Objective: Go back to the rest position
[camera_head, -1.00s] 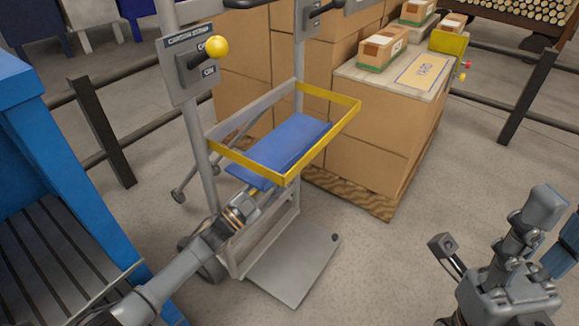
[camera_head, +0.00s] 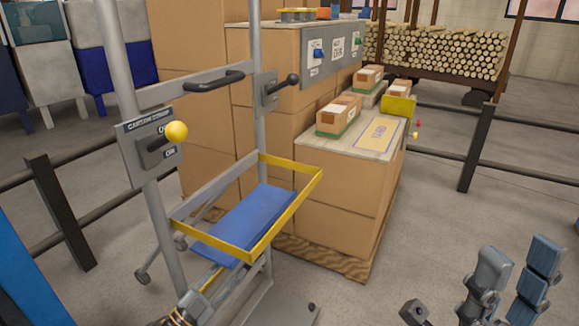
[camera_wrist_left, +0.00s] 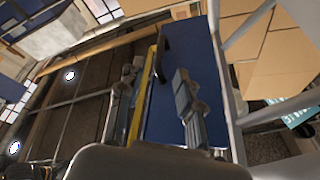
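My left gripper comes in at the bottom of the head view, below the cart's blue tray panel (camera_head: 245,220), mostly cut off by the frame edge. In the left wrist view my left gripper (camera_wrist_left: 156,72) has its two fingers apart, with the yellow rim (camera_wrist_left: 142,95) and the blue panel (camera_wrist_left: 180,55) showing between and beyond them. I cannot tell whether they touch. My right gripper (camera_head: 453,282) is at the lower right of the head view, its fingers spread and nothing between them, over bare floor.
The grey cart frame (camera_head: 262,130) with its yellow-knobbed switch (camera_head: 176,131) stands close on the left. Stacked cartons (camera_head: 335,205) on a wooden pallet (camera_head: 330,262) stand behind it. Dark rail posts (camera_head: 477,148) fence the back. Floor at right is clear.

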